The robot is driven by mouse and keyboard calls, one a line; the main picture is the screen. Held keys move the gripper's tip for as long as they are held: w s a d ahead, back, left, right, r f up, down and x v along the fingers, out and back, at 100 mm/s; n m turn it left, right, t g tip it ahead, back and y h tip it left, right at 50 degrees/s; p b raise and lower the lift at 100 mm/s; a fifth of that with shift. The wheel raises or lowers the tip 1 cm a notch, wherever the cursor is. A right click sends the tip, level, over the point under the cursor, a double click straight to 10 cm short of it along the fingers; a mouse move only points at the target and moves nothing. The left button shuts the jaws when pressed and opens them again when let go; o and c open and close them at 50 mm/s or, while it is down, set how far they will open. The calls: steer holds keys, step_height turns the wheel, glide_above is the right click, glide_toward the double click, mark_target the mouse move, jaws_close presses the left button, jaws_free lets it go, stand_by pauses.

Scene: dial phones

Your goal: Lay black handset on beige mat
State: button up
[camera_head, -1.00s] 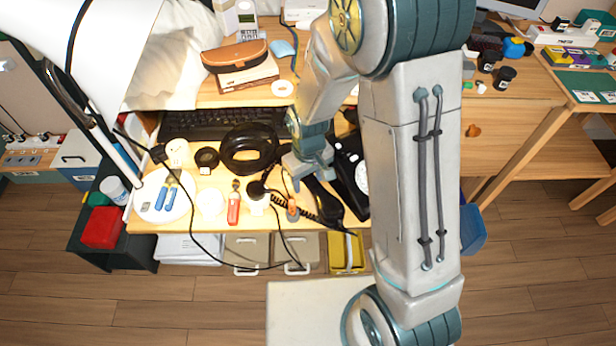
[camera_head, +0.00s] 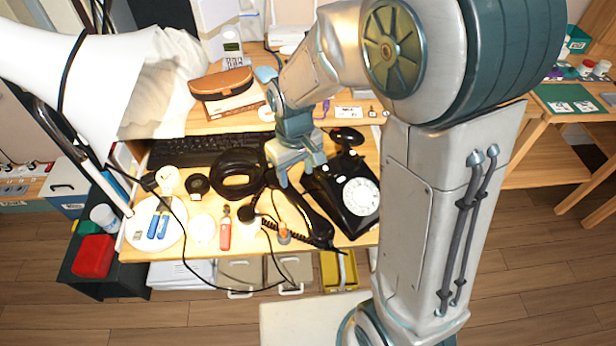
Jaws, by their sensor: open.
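The black handset (camera_head: 312,222) lies on the light wooden desk, slanting along the left side of a black dial phone (camera_head: 354,196). Its lower end is near the desk's front edge, and its upper end is partly hidden by my gripper. My gripper (camera_head: 301,176) is open, with its fingers pointing down over the upper end of the handset and the phone's left edge. I see nothing held between the fingers. I cannot tell whether they touch anything. I cannot clearly pick out a beige mat in this view.
A coiled cord (camera_head: 275,229), a red-handled tool (camera_head: 225,232) and a round white plate (camera_head: 154,226) crowd the front. A lamp shade (camera_head: 100,75) hangs at upper left.

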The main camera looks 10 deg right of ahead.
steer(key=s+d+r+m+t, duration=0.2)
steer(key=s+d+r+m, duration=0.3)
steer(key=s+d+r, duration=0.5)
steer(key=shift+s+d+m, duration=0.4)
steer(key=shift+s+d, duration=0.4)
steer(key=shift+s, duration=0.35)
